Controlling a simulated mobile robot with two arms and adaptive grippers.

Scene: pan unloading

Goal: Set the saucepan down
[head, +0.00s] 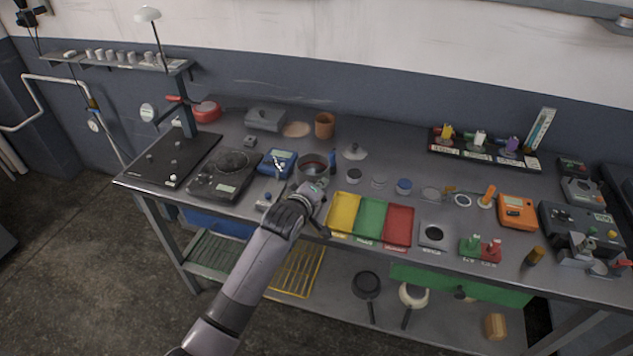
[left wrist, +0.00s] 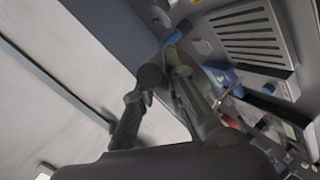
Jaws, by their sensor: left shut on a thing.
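A small dark saucepan (head: 312,166) with a brownish inside shows in the head view, near the middle of the workbench (head: 270,208). It looks upright. My left gripper (head: 318,187) is at its near side, shut on what looks like its handle, which the fingers mostly hide. I cannot tell whether the pan's base touches the bench or hangs just above it. In the left wrist view my gripper's fingers (left wrist: 160,82) show close up, and the saucepan cannot be made out clearly. My right gripper is not in view.
A hot plate (head: 222,186) and a blue meter (head: 278,162) stand left of the pan. Yellow, green and red trays (head: 371,222) lie right of it. A brown cup (head: 325,124) stands behind. A black frying pan (head: 366,284) is on the lower shelf.

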